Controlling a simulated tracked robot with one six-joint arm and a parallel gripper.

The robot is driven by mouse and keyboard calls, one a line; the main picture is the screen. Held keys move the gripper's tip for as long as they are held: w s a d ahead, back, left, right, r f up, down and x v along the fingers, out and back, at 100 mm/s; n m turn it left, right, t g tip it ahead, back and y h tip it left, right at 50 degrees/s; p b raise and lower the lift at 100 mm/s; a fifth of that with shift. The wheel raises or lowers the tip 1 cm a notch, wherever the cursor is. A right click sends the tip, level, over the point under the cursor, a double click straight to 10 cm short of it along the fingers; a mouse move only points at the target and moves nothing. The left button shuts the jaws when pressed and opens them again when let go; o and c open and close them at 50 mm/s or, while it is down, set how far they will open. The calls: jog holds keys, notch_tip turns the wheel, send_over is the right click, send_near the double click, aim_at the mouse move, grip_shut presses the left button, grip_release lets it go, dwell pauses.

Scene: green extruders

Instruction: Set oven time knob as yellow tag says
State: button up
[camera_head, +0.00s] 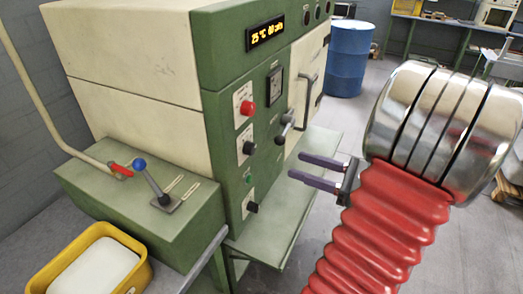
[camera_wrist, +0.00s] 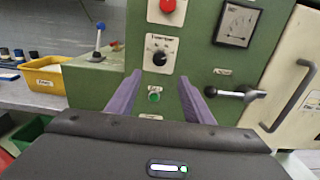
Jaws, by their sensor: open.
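The green oven front has a black knob with a dial plate (camera_head: 248,147); it also shows in the wrist view (camera_wrist: 159,58), its label too small to read surely. A second, lower black knob (camera_head: 252,207) shows in the head view; I cannot tell its setting. It is hidden in the wrist view. A display (camera_head: 266,36) above reads about 25 °C with more yellow characters. I see no yellow tag. My gripper (camera_head: 298,167) is open and empty, its purple fingers pointing at the panel from the right. In the wrist view, the fingers (camera_wrist: 160,80) frame the green button.
A red button (camera_head: 246,107), green button (camera_wrist: 154,97), gauge (camera_wrist: 237,23) and door lever (camera_wrist: 236,94) sit on the panel. A door handle (camera_head: 307,93) protrudes. A ledge (camera_head: 285,217) runs below. A yellow bin (camera_head: 130,272) and blue-knobbed lever (camera_head: 148,180) stand left.

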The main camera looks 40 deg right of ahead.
aim_at(254, 150)
jog(key=shift+x, duration=6.7)
